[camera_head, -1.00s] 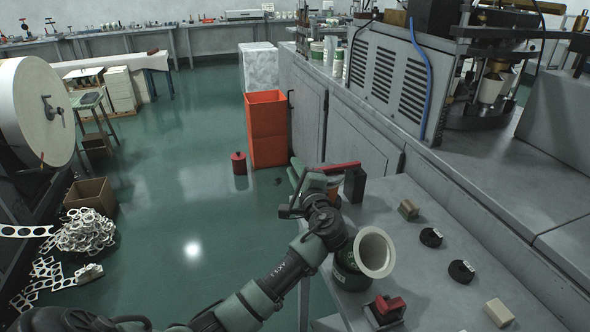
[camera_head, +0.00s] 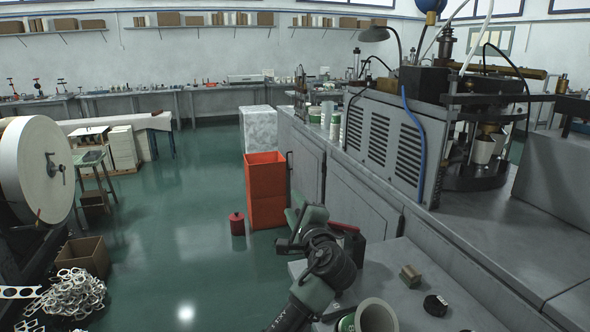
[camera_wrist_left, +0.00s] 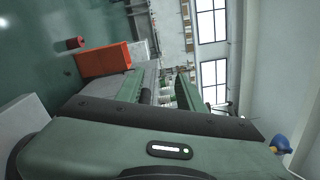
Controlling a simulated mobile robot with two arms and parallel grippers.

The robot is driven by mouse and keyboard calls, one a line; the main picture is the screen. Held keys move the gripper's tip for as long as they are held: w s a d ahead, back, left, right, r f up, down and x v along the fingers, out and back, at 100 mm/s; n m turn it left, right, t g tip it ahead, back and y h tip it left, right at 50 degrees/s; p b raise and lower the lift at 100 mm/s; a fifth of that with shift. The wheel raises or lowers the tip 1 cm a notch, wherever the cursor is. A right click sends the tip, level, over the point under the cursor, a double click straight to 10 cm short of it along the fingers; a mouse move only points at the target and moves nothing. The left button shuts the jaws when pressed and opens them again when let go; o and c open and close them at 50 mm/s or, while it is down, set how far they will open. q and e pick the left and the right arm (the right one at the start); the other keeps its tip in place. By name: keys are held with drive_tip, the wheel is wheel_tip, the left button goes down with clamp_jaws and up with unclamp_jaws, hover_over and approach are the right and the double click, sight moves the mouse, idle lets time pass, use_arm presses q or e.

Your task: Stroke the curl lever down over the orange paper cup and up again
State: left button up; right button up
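A red bar (camera_head: 344,227), which looks like the curl lever's handle, lies at the far end of the near grey bench, beside a dark upright block (camera_head: 355,246). The orange paper cup cannot be made out; my left gripper and arm cover the area in front of the block. My left gripper (camera_head: 303,214) is just left of the red bar in the head view; I cannot tell whether they touch. In the left wrist view its two green fingers (camera_wrist_left: 160,85) stand apart with nothing seen held between them. My right gripper is not in view.
A pale wide-rimmed vessel (camera_head: 376,316) stands beside my left arm. A tan block (camera_head: 410,276) and a black disc (camera_head: 435,305) lie on the near bench (camera_head: 455,290). An orange bin (camera_head: 266,190) and a red canister (camera_head: 237,223) stand on the open green floor.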

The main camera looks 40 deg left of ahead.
use_arm(q)
wheel_tip(320, 180, up, 11)
drive_tip(key=shift+c, duration=0.4)
